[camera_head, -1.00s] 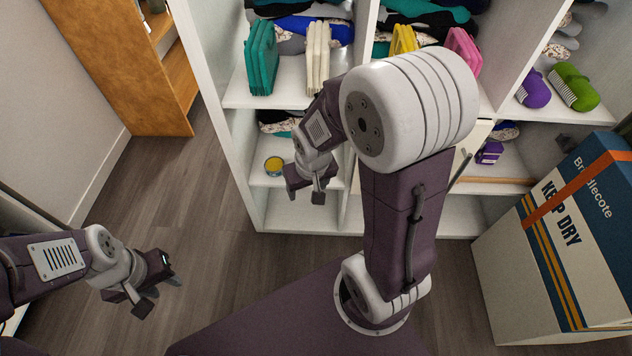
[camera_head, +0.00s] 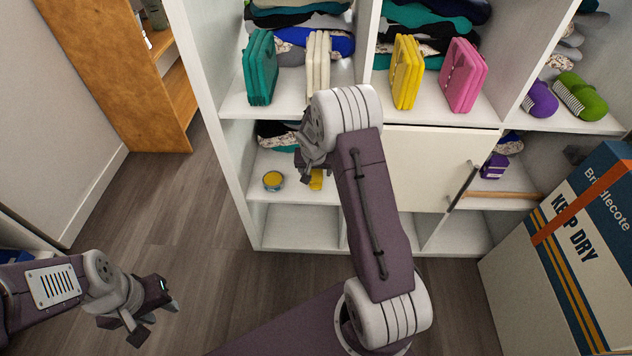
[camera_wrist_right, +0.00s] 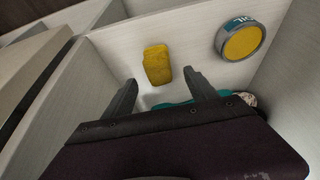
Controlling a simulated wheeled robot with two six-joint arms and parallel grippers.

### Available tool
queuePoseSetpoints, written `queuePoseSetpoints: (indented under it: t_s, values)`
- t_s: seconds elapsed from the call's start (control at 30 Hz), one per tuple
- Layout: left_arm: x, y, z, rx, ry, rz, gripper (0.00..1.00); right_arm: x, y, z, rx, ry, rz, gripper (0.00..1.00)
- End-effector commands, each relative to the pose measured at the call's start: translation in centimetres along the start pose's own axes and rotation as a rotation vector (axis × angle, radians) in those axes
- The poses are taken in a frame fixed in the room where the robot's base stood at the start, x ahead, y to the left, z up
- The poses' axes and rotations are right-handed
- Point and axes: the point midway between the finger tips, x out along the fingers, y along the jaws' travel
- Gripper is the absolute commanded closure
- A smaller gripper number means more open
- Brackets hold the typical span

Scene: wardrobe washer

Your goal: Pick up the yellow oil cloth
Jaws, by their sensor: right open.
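A small folded yellow oil cloth (camera_head: 317,180) lies on the lower left shelf of the white unit, partly hidden by my right arm in the head view. In the right wrist view the cloth (camera_wrist_right: 157,65) lies just beyond my right gripper (camera_wrist_right: 162,82), whose two fingers are apart with nothing between them. In the head view my right gripper (camera_head: 303,168) is at the front of that compartment. My left gripper (camera_head: 155,320) is low on the left over the floor, fingers apart, empty and far from the cloth.
A round tin (camera_head: 273,181) with a yellow top stands left of the cloth. Cubby walls and the shelf above enclose the space. A white door (camera_head: 430,165) with a bar handle is to the right. A large box (camera_head: 585,225) stands at far right.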

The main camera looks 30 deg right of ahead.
Motion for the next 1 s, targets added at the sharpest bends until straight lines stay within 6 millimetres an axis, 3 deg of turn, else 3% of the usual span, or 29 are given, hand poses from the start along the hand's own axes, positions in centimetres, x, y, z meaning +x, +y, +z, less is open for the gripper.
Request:
queuePoseSetpoints:
  t_s: [0.13, 0.33, 0.57, 0.8, 1.0]
  values:
    - [0.7, 0.0, 0.1, 0.0, 0.0, 0.0, 0.64, 1.1, 0.1, 0.1, 0.001, 0.0, 0.0, 0.34]
    - [2.7, -0.1, 0.3, 0.0, 0.0, 0.0, 0.64, 4.8, 0.1, 0.3, 0.001, -0.001, 0.0, 0.34]
    - [2.5, -0.1, 0.2, 0.0, 0.0, 0.0, 0.64, 5.0, 0.1, 0.1, 0.0, 0.0, 0.0, 0.34]
    - [2.5, -0.1, 0.2, 0.0, 0.0, 0.0, 0.64, 5.0, 0.1, 0.1, 0.0, 0.0, 0.0, 0.98]
    - [2.5, -0.1, 0.2, 0.0, 0.0, 0.0, 0.64, 5.0, 0.1, 0.1, 0.0, 0.0, 0.0, 1.0]
